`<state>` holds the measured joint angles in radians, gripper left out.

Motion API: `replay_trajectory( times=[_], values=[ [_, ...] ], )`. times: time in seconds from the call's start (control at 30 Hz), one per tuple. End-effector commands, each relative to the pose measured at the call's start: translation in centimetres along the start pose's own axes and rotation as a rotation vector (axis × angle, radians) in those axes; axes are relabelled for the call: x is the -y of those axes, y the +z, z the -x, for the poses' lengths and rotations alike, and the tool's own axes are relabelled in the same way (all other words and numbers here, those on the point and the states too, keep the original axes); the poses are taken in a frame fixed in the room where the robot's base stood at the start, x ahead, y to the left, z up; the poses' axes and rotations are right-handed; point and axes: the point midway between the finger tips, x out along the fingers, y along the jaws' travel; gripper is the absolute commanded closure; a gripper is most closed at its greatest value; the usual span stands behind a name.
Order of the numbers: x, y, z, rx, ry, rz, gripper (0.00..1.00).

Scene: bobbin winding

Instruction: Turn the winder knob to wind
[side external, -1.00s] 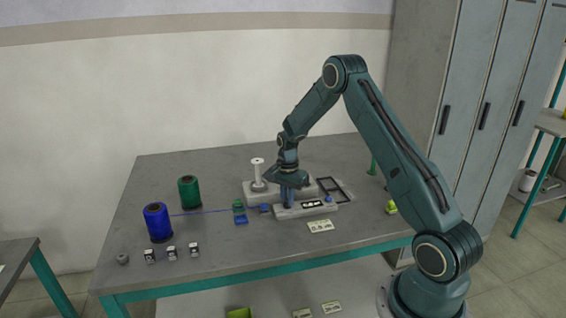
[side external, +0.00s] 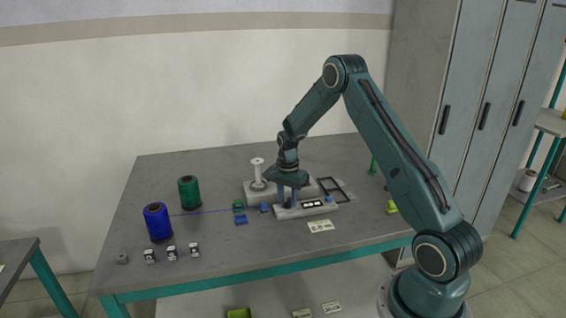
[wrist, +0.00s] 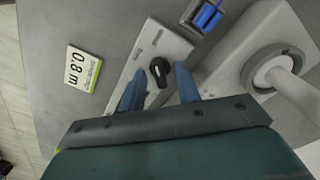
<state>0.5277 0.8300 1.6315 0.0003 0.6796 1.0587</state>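The winder knob (wrist: 159,70) is black with a pale mark and sits on the light control panel (wrist: 155,42). My gripper (wrist: 160,72) points down over it, open, with one blue finger on each side of the knob and a visible gap to it. In the side view my gripper (side external: 287,203) is low at the left part of the panel (side external: 318,209), and its fingers hide the knob. The winder (side external: 250,190) stands behind the panel with a white upright bobbin (side external: 257,170), whose flange also shows in the wrist view (wrist: 276,71).
A blue spool (side external: 157,222) at left has a blue thread running right to the guide parts (side external: 240,206). A green spool (side external: 189,192) stands behind it. A card reading 0.8 m (wrist: 82,68) lies before the panel. Several small dark-and-white blocks (side external: 172,253) line the front left.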

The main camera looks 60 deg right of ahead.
Motion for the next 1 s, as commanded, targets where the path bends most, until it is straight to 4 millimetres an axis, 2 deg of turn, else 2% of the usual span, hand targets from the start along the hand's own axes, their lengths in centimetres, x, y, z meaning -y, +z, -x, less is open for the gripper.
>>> replay_trajectory(
  times=[0.27,0.8,1.0],
  values=[
    [0.1,0.0,1.9,-0.001,-0.003,0.001,0.67],
    [0.1,0.0,10.5,-0.002,-0.004,0.0,0.67],
    [0.0,0.0,12.8,-0.001,-0.002,-0.001,0.67]
  ],
)
